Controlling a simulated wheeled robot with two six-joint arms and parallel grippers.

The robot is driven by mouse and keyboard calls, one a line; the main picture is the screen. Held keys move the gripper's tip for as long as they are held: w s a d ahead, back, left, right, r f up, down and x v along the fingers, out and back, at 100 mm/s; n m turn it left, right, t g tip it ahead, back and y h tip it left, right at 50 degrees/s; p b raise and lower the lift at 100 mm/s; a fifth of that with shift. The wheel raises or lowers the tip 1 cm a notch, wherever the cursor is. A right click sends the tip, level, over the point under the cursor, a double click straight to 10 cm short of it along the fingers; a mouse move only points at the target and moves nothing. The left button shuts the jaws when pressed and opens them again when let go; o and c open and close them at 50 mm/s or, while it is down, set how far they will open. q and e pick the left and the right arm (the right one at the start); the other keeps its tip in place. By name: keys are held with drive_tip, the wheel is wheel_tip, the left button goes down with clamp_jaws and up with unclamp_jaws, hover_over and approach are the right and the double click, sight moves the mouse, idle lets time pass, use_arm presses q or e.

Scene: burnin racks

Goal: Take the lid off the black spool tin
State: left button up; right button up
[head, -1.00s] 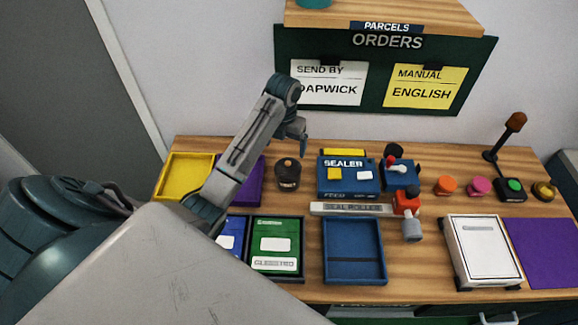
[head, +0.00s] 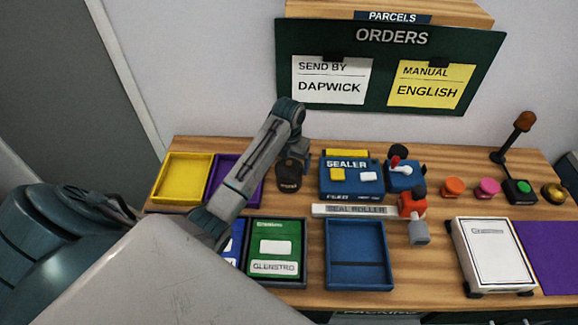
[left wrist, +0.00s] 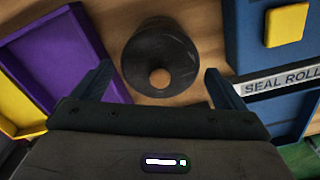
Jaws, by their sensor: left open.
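The black spool tin (head: 288,178) stands upright on the wooden bench, left of the blue sealer. In the left wrist view the dark round tin (left wrist: 158,48) shows from above, with a small tan knob (left wrist: 160,78) on its lid. The lid appears to be on. My left gripper (head: 291,157) is above the tin and hides part of its top in the head view. In the left wrist view its open fingers (left wrist: 158,75) are spread to either side of the tin's near part, holding nothing. My right gripper is out of view.
The blue sealer (head: 350,194) and seal roller bar (head: 349,211) are close to the tin's right. A purple tray (head: 216,181) and a yellow tray (head: 157,187) lie to its left. A blue tray (head: 387,255) and a green pack (head: 278,232) are in front.

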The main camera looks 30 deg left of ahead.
use_arm(q)
drive_tip(key=c, duration=0.9)
drive_tip(key=shift+s+d+r, duration=0.1)
drive_tip(key=shift+s, duration=0.05)
drive_tip(key=c, duration=0.5)
drive_tip(key=shift+c, duration=0.4)
drive_tip(key=shift+s+f, duration=0.1)
drive_tip(key=shift+f, duration=0.1)
drive_tip(key=shift+r, duration=0.1)
drive_tip(key=shift+c, duration=0.2)
